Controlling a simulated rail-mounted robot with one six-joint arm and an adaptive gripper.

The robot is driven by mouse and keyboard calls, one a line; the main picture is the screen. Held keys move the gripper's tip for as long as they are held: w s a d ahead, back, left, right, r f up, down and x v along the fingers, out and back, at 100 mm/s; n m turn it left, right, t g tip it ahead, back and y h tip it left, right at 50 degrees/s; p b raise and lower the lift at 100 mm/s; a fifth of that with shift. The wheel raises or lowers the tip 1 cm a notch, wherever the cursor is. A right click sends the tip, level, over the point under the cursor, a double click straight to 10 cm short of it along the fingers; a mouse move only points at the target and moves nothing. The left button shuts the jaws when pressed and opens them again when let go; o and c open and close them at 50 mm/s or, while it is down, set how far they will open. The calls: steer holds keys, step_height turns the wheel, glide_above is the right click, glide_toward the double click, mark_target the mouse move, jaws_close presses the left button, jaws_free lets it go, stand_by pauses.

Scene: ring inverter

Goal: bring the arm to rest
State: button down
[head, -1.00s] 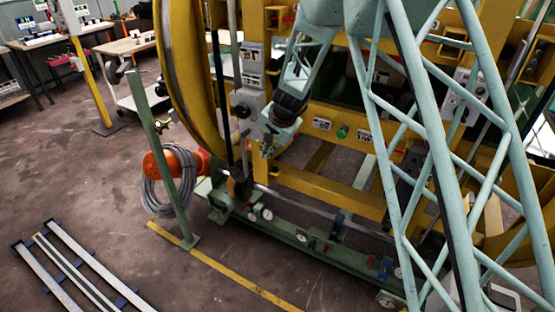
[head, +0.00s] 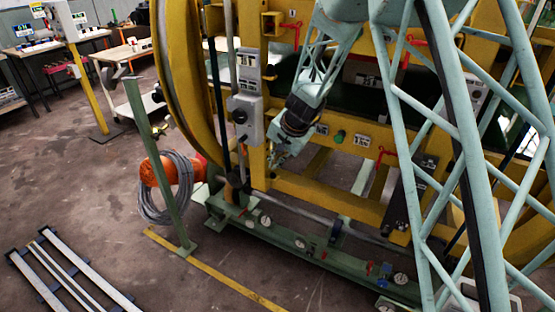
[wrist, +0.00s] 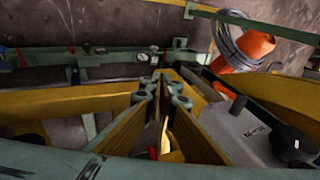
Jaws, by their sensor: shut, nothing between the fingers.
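My gripper (head: 277,160) hangs below my pale green arm in the head view, in front of the yellow ring machine frame (head: 340,195). It is just right of a grey control box (head: 245,118). In the wrist view my gripper's fingers (wrist: 160,82) come together with nothing between them. The grey box with its black knob (wrist: 292,142) shows close by on the right of the wrist view. I cannot tell the exact gap between the gripper and the frame.
A green base rail with gauges (head: 310,248) runs below. A green post (head: 158,165) with a coiled grey hose (head: 150,205) and an orange drum (head: 165,168) stands left. Metal rails (head: 65,270) lie on the floor at lower left. Open floor lies between.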

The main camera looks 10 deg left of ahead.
steer(key=s+d+r+n, duration=0.1)
steer(key=s+d+r, duration=0.85)
steer(key=r, duration=0.45)
steer(key=s+d+r+n, duration=0.1)
steer(key=s+d+r, duration=0.8)
steer(key=d+r, duration=0.3)
steer(key=s+d+r+h, duration=0.1)
steer(key=s+d+r, duration=0.1)
steer(key=s+d, duration=0.5)
steer(key=s+d+r+n+h, duration=0.1)
steer(key=s+d, duration=0.6)
steer(key=s, duration=0.9)
steer(key=s+d+r+h, duration=0.2)
steer(key=s+d+r, duration=0.2)
steer(key=s+d, duration=0.3)
steer(key=shift+s+d+t, duration=0.15)
steer(key=shift+s+t, duration=0.15)
steer(key=shift+s, duration=2.3)
